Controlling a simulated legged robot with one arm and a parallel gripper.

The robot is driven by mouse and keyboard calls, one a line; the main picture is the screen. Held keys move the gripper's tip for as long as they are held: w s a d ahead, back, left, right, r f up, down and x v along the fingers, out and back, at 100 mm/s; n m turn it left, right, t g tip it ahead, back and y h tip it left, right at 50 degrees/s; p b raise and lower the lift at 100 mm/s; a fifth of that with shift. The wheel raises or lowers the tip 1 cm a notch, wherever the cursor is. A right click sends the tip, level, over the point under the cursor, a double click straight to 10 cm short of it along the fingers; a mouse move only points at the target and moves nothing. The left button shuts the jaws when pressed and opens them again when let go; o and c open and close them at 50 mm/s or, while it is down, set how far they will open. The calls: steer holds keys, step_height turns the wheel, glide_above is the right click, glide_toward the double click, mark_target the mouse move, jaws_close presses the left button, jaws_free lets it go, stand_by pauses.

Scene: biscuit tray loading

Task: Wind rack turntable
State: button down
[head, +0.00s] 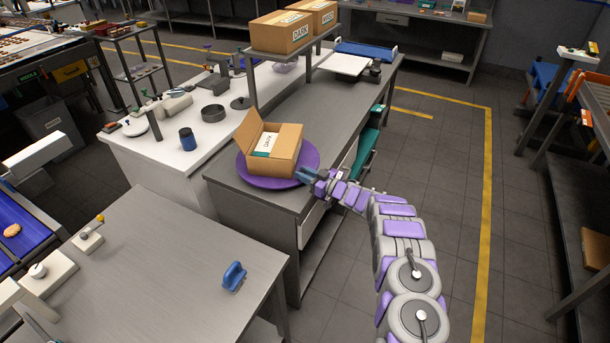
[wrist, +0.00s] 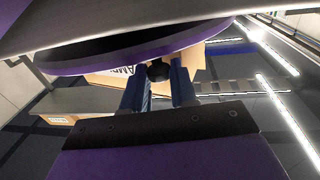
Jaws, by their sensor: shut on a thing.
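The purple round turntable (head: 310,157) lies on the grey bench, with an open cardboard carton (head: 286,152) on it. The turntable's purple edge crosses the top of the wrist view (wrist: 95,58). My gripper (head: 308,175) is at the turntable's near right edge. In the wrist view, the blue fingers of my gripper (wrist: 158,84) are shut on a dark round knob (wrist: 158,70) beside the turntable rim. How the knob joins the turntable is hidden. A white packet with printing (head: 265,144) shows in the carton's opening.
A shelf with closed cartons (head: 280,32) stands above the grey bench (head: 240,203) behind the turntable. A white counter (head: 150,150) with pots adjoins on the left. A blue handle-like item (head: 233,276) sits on the near table (head: 150,280).

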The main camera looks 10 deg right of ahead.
steer(key=shift+s+a, duration=0.1)
steer(key=shift+a, duration=0.1)
steer(key=c, duration=1)
jaws_free()
steer(key=shift+d, duration=0.15)
steer(key=shift+o, duration=0.2)
steer(key=p+v, duration=0.2)
steer(key=v, duration=1.5)
steer(key=shift+d+p, duration=0.3)
steer(key=shift+d, duration=0.05)
steer(key=shift+o, duration=0.2)
